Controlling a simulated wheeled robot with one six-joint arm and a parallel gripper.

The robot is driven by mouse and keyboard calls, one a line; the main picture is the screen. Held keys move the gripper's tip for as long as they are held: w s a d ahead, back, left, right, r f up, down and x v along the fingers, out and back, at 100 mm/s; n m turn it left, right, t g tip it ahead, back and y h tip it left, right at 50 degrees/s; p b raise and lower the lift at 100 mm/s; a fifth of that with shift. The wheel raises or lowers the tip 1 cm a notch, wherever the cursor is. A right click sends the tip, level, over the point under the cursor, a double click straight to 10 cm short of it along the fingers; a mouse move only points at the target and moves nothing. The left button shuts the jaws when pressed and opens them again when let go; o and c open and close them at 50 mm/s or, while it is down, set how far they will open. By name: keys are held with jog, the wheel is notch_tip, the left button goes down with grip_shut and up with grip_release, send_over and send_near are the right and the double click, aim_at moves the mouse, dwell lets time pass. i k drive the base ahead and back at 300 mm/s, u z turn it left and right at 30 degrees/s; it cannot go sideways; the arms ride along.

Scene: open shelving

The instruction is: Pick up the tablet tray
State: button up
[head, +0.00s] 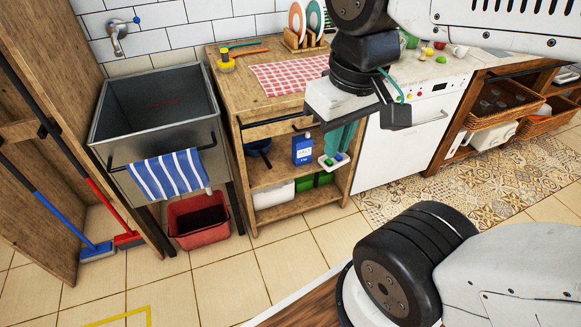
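A small white tray (334,160) with a green piece in it, which looks like the tablet tray, shows in the head view. It is at the wooden unit's open shelf, to the right of a blue bottle (303,149). My gripper (372,113) is above and to the right of the tray, in front of the worktop edge. A teal strip (341,139) shows between the gripper and the tray; I cannot tell whether it is a hanging cloth. The gripper's fingertips are not clearly seen, so its opening is unclear. I see no clear contact with the tray.
The wooden unit's worktop (240,88) bears a checked cloth (285,75) and a plate rack (304,42). A white box (273,194) and a green box (316,181) stand on the lower shelf. A sink (158,105), red bucket (197,221) and white appliance (405,148) flank the unit.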

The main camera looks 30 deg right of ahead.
aim_at(334, 160)
jog(key=u, duration=1.2)
jog(key=i, duration=0.85)
jog(key=z, duration=2.25)
jog(key=i, duration=0.65)
jog(key=u, duration=0.05)
